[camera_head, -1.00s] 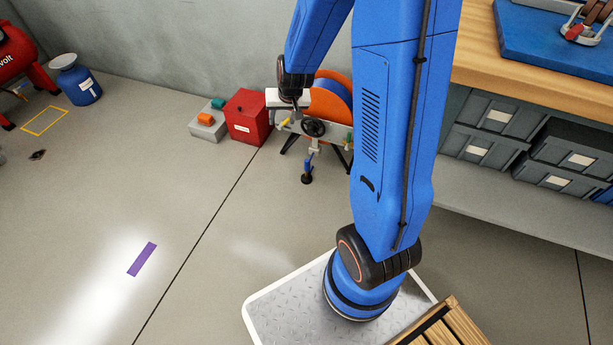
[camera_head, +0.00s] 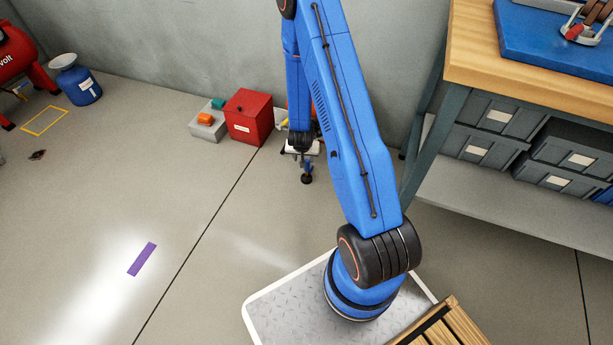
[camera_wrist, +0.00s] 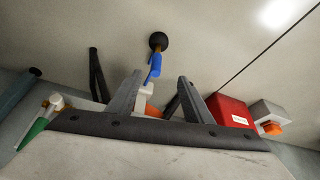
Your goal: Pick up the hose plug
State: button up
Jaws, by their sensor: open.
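A blue piece with a round black end, which looks like the hose plug (camera_wrist: 156,62), shows in the wrist view beyond and between my fingertips. It joins a pale fitting (camera_wrist: 147,95) nearer the gripper. In the head view the plug (camera_head: 307,172) hangs low, just below my gripper (camera_head: 303,154). My gripper (camera_wrist: 159,77) is open, with its two grey fingers apart on either side of the fitting. I cannot tell whether either finger touches it. My arm hides most of the orange reel behind it in the head view.
A red box (camera_head: 248,118) and a grey block with an orange piece (camera_head: 206,127) stand left of my gripper by the wall. A green-tipped part (camera_wrist: 38,128) shows at left in the wrist view. The workbench (camera_head: 530,80) stands at right. The left floor is mostly clear.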

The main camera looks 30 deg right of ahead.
aim_at(307, 171)
jog(key=x, duration=1.3)
jog(key=shift+s+d+f, duration=0.15)
jog(key=shift+s+f, duration=0.1)
jog(key=shift+s, duration=0.05)
jog(key=shift+x, duration=2.6)
jog(key=shift+s, duration=0.15)
grip_shut()
